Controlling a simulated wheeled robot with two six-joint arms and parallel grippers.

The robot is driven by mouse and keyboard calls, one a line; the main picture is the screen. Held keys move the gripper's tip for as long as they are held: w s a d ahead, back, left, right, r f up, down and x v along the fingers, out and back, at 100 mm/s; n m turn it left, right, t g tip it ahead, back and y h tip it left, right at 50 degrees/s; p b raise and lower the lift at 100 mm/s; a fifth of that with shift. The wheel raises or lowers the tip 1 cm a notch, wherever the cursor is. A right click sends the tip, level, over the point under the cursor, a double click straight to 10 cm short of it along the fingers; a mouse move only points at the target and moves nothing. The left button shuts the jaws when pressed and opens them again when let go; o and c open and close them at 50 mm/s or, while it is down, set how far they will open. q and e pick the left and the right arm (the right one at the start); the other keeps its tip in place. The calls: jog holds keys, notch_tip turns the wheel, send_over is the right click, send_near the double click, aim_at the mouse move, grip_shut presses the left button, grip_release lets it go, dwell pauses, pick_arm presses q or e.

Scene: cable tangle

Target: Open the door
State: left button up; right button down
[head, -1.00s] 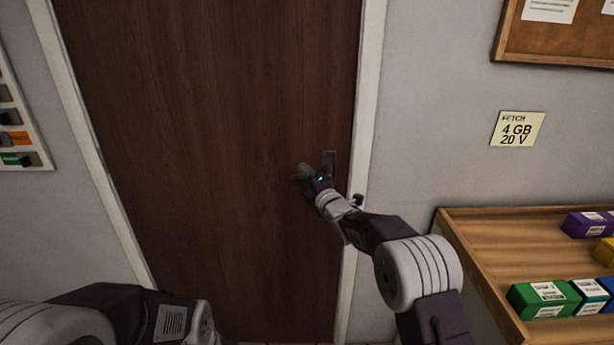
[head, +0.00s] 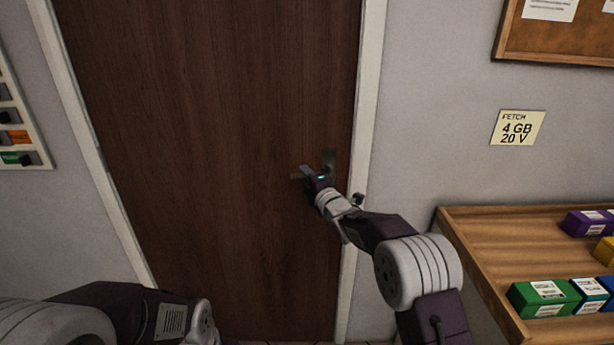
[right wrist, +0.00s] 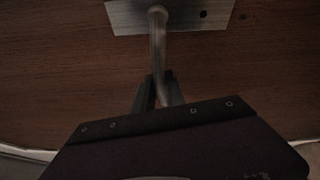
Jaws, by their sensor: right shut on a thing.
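The brown wooden door (head: 200,130) fills the middle of the head view inside a white frame and looks shut. Its metal lever handle (right wrist: 158,48) comes out of a metal plate (right wrist: 185,14) in the right wrist view. In the head view the plate (head: 329,158) is near the door's right edge. My right gripper (head: 309,175) is at the handle, and in the right wrist view its two fingers (right wrist: 159,92) are closed around the lever's near part. My left arm shows at the lower left, but its gripper's fingers are not visible.
A wooden shelf tray (head: 470,235) with several coloured boxes stands at the right, close to my right arm. A yellow note (head: 517,128) and a cork board (head: 560,38) hang on the right wall. A white panel (head: 30,152) is on the left wall.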

dwell(0.9)
jog(key=shift+d+f+n+g+h+b, duration=0.2)
jog(key=shift+f+n+g+h+b, duration=0.15)
jog(key=shift+f+n+b, duration=0.5)
jog(key=shift+d+f+n+g+h+b, duration=0.25)
jog(key=shift+f+n+b, duration=0.25)
jog(key=shift+n+b, duration=0.65)
jog(key=shift+d+f+n+g+h+b, duration=0.15)
jog(key=shift+f+n+g+h+b, duration=0.25)
jog(key=shift+f+n+b, duration=0.55)
jog(key=shift+r+n, duration=0.25)
